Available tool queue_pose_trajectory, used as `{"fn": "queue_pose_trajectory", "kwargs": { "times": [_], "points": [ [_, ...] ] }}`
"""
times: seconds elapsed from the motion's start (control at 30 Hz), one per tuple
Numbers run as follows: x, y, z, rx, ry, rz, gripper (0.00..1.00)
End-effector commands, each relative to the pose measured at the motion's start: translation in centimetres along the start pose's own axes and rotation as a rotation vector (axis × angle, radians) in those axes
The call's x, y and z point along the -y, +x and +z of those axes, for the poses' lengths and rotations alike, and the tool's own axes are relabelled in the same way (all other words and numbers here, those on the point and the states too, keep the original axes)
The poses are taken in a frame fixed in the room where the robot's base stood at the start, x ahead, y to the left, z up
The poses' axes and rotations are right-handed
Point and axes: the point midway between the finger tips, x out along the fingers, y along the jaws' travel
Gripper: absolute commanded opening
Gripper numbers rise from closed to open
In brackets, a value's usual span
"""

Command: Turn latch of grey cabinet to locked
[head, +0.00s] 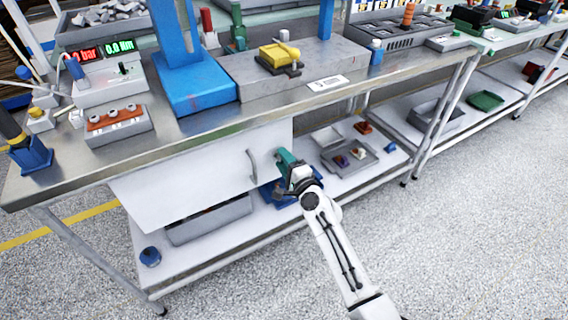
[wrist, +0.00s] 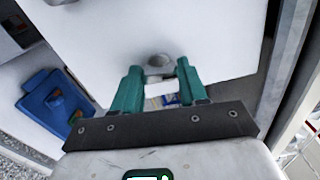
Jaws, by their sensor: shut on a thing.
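The grey cabinet (head: 205,175) hangs under the workbench top, with a pale flat door front and a curved bar handle (head: 252,166). My gripper (head: 287,160) is at the right end of this front, right of the handle. In the wrist view, its two teal fingers (wrist: 157,76) stand against the pale door (wrist: 190,25), either side of a small rounded grey latch (wrist: 158,62). The fingers are shut on the latch, with its lower part hidden between them. In the head view the gripper hides the latch, and its turned position cannot be told.
The bench's lower shelf (head: 330,185) lies beneath, carrying a grey tray (head: 350,160) and a blue object, seen in the wrist view (wrist: 55,103). The metal bench top (head: 200,125) overhangs the cabinet. The floor (head: 450,230) at right is clear.

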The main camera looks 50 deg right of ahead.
Motion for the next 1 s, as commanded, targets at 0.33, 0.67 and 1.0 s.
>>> {"fn": "queue_pose_trajectory", "kwargs": {
  "times": [0.33, 0.67, 1.0],
  "points": [
    [-0.15, -0.02, 0.07, 0.002, -0.120, 0.002, 0.12],
    [-0.13, -0.03, 0.07, 0.002, -0.137, 0.003, 0.12],
    [-0.11, -0.02, 0.06, 0.002, -0.136, 0.002, 0.59]
  ]
}}
